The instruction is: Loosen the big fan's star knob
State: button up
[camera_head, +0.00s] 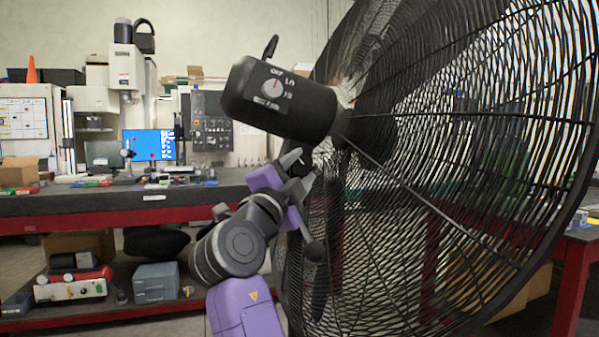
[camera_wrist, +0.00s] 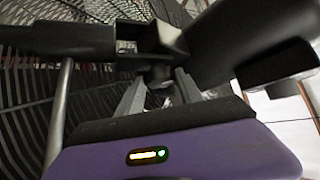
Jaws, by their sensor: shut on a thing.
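The big fan (camera_head: 455,160) fills the right side of the head view, with a black wire cage and a dark motor housing (camera_head: 275,100). The housing carries a dial (camera_head: 272,88) marked OFF, LO and HI. My gripper (camera_head: 303,169) is just below the housing, close to the cage. In the wrist view, my gripper (camera_wrist: 158,88) has its two grey fingers closed around a small dark knob (camera_wrist: 158,73), under a dark bracket (camera_wrist: 60,40). I take it for the star knob; its lobes are not clear. In the head view the knob is hidden.
A workbench (camera_head: 150,200) with a red edge stands behind on the left, with tools and a blue monitor (camera_head: 148,145) on it. A grey-blue box (camera_head: 156,283) is on its lower shelf. The fan cage leaves little room right of my gripper.

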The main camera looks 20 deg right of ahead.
jog(key=o, duration=1.4)
jog(key=shift+f, duration=0.1)
